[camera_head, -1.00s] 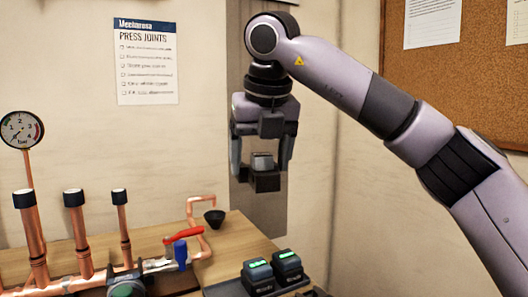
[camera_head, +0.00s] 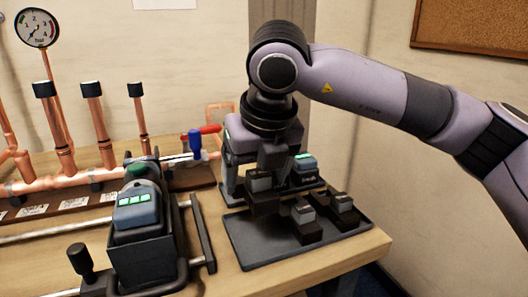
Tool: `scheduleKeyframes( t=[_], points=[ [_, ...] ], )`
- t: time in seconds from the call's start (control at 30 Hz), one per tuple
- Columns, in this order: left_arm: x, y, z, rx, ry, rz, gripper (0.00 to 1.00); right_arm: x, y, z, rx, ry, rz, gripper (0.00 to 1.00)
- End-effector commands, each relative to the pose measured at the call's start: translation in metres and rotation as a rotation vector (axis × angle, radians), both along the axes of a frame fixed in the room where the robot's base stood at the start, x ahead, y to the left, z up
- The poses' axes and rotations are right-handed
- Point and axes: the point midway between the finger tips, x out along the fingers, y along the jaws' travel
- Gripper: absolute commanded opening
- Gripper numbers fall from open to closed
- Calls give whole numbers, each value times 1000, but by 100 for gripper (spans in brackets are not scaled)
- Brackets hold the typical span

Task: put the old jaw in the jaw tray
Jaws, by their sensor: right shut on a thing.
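My right gripper (camera_head: 260,190) comes down from above, shut on the old jaw (camera_head: 262,182), a dark block with a pale grey face. It holds the jaw at the rear left part of the jaw tray (camera_head: 256,243), a flat dark tray on the bench. I cannot tell whether the held jaw touches the tray. Two similar dark jaws are in the tray, one near the middle (camera_head: 307,228) and one to the right (camera_head: 342,207). My left gripper is not in view.
A press tool (camera_head: 146,262) with a green-lit battery stands left of the tray. Another green-lit battery (camera_head: 303,167) is behind the tray, partly hidden. Copper pipes (camera_head: 60,182) and a gauge (camera_head: 37,28) stand at the back left. The tray's front left is bare.

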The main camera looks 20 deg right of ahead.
Motion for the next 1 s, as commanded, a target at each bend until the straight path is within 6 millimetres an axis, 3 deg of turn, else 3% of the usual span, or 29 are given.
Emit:
scheduleKeyframes(
  t=[0.6,1.0],
  points=[
    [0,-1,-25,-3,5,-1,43,1,0,-42,2,-5,-1,46],
    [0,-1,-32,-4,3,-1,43,1,0,-46,2,-5,-1,46]
  ],
)
